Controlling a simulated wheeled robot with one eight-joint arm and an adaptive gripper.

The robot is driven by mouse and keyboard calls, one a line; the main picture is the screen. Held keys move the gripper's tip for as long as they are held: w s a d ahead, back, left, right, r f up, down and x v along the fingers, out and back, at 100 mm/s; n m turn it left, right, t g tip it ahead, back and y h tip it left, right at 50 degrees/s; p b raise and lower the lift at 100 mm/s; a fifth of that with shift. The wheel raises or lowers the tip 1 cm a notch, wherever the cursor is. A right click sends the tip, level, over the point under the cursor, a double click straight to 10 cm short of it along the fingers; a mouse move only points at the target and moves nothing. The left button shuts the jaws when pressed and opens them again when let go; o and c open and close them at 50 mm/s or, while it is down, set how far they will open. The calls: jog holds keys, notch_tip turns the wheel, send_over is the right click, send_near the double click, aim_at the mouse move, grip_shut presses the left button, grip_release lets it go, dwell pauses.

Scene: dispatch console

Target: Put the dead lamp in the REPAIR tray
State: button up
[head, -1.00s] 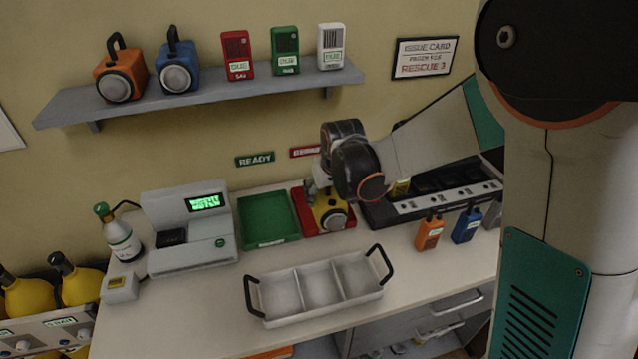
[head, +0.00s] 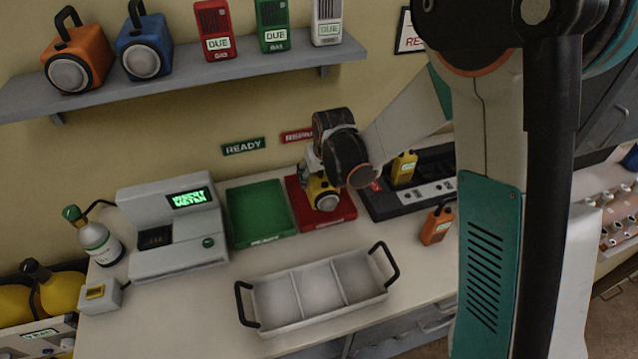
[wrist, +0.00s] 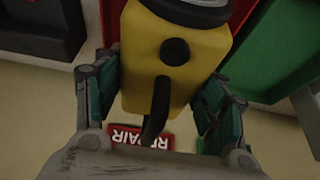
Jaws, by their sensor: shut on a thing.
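The yellow lamp (head: 321,190) is in the red REPAIR tray (head: 338,217) or just over it; I cannot tell if its base touches the tray floor. Its round grey lens faces the front. My gripper (head: 312,176) is shut on the lamp from above. In the wrist view the lamp (wrist: 190,62) shows between my two green-padded fingers (wrist: 160,105), with its dark handle and knob toward me. The red tray also shows behind it in the wrist view (wrist: 113,22). The REPAIR sign (head: 297,136) is on the wall behind, partly hidden by my arm.
The green READY tray (head: 262,240) is empty, left of the red tray. A grey meter (head: 172,232) stands further left. A white three-part carrier (head: 318,291) sits in front. A charger rack (head: 428,192) with a yellow radio (head: 403,168) and an orange radio (head: 437,223) are on the right.

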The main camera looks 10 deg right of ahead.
aim_at(319, 183)
jog(key=shift+f+b, duration=0.3)
jog(key=shift+f, duration=1.25)
jog(key=shift+f, duration=0.15)
jog(key=o, duration=1.5)
jog(key=shift+o, duration=0.2)
